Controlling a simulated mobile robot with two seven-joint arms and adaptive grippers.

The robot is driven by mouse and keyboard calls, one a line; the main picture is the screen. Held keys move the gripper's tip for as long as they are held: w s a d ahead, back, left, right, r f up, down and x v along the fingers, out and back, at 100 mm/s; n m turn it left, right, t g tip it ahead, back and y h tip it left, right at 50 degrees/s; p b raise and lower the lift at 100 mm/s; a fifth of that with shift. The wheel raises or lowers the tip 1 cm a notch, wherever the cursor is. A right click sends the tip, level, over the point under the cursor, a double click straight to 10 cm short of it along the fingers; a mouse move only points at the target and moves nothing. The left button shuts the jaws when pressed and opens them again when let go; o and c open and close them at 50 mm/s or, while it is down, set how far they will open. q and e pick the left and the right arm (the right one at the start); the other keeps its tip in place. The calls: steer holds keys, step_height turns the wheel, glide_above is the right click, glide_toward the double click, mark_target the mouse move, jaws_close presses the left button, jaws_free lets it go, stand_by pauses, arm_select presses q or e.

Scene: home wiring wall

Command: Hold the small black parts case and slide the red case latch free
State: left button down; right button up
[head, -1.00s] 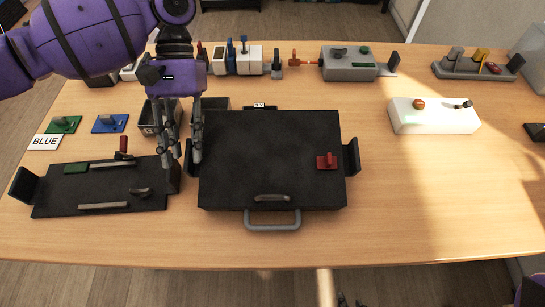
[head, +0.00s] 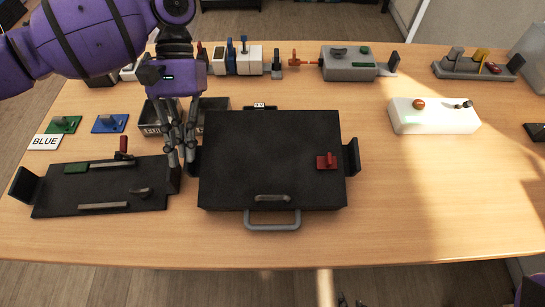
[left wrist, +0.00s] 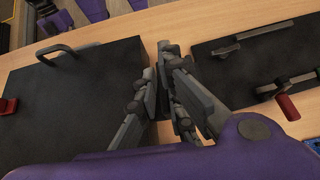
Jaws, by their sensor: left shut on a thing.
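The black parts case (head: 250,140) lies flat on the table, with a grey handle (head: 272,226) at its front edge and upright black tabs at its left and right sides. The red case latch (head: 327,161) sits on the right part of its lid. My left gripper (head: 183,158) points down at the case's left side and is shut on the left tab, which its fingers partly hide. In the left wrist view the fingers (left wrist: 168,85) are close together beside the case (left wrist: 75,95). Small dark tips at the bottom edge of the head view may be my right gripper (head: 347,301).
A black panel (head: 100,190) with levers lies close on the left. Behind are small black bins (head: 212,118), a grey box (head: 348,65) and switches. A white box (head: 432,117) stands at the right. The table right of the case is clear.

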arm_select(q)
steer(key=c, duration=1.8)
jaws_free()
steer(key=v, duration=1.2)
